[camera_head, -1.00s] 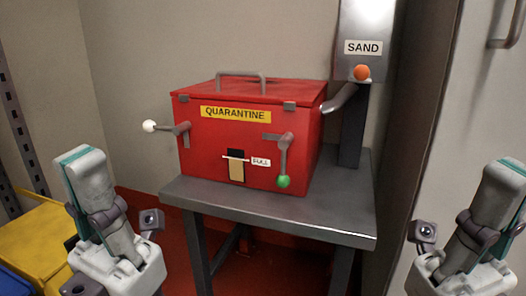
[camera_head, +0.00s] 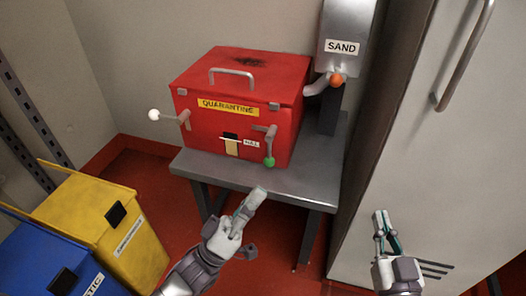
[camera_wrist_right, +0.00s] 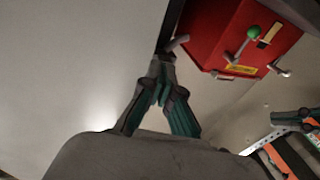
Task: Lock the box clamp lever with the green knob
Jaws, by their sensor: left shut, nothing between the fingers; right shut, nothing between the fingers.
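The red quarantine box (camera_head: 215,143) stands on a grey metal table (camera_head: 200,167). On its front right is a clamp lever with a green knob (camera_head: 269,162), hanging downward. On its front left is a lever with a white knob (camera_head: 154,115), pointing out to the left. My left gripper (camera_head: 258,194) is shut and empty, in front of the table and below the green knob. My right gripper (camera_head: 380,216) is shut and empty, right of the table and apart from the box. In the right wrist view its fingers meet (camera_wrist_right: 160,72), and the box hangs inverted at upper right with the green knob (camera_wrist_right: 254,32).
A sand dispenser (camera_head: 345,25) with an orange knob (camera_head: 337,80) stands right of the box. A tall grey cabinet (camera_head: 430,130) fills the right side. Yellow (camera_head: 90,215) and blue (camera_head: 35,255) bins stand at lower left. Open red floor lies before the table.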

